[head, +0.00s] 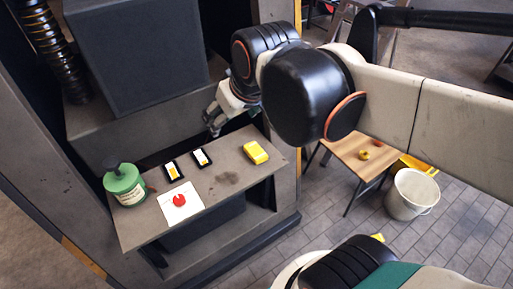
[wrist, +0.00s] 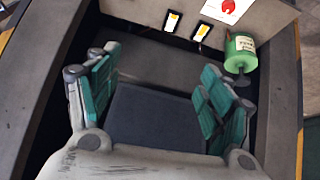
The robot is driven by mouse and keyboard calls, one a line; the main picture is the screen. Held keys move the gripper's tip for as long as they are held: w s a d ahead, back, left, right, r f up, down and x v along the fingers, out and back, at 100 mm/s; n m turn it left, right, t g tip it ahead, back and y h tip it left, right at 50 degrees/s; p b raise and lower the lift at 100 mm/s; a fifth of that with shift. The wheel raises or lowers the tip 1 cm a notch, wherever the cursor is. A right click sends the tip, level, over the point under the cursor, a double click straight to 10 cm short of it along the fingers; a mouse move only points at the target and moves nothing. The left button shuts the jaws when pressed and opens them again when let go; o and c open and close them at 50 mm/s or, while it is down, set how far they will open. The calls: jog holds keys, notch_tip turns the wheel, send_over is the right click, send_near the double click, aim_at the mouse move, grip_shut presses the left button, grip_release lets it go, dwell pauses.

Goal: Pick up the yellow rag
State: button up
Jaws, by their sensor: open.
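A yellow folded block-like item, which looks like the yellow rag (head: 255,152), lies at the right end of the grey ledge (head: 228,181) in the head view. It does not show in the wrist view. My gripper (head: 212,122) is above the back of the ledge, to the left of the rag and apart from it. In the wrist view my gripper (wrist: 160,68) has its green-padded fingers spread wide with nothing between them.
On the ledge stand a green canister (head: 124,186), two dark-framed cards (head: 201,158) and a white sheet with a red spot (head: 181,204). A wooden stool (head: 366,154) with small items and a white bucket (head: 411,194) stand right. Dark machinery (head: 135,55) rises behind.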

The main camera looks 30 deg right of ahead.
jog(key=w+d+r, duration=0.2)
jog(key=w, duration=0.2)
jog(key=g+b, duration=0.3)
jog(key=g, duration=0.4)
send_over(255, 149)
jog(key=s, duration=0.1)
notch_tip(255, 149, down, 24)
jog(key=shift+m, duration=0.3)
notch_tip(255, 149, down, 9)
jog(key=b, duration=0.2)
jog(key=shift+d+b, duration=0.15)
jog(key=shift+b, duration=0.2)
jog(key=shift+w+f+b, duration=0.2)
jog(key=shift+f+b, duration=0.4)
jog(key=shift+f, duration=0.75)
jog(key=shift+w+f+b, duration=0.2)
jog(key=shift+f+b, duration=0.4)
jog(key=shift+f, duration=0.75)
jog(key=shift+a, duration=0.2)
jog(key=shift+r, duration=0.1)
jog(key=shift+c, duration=0.3)
jog(key=c, duration=1.2)
jog(key=shift+r, duration=0.1)
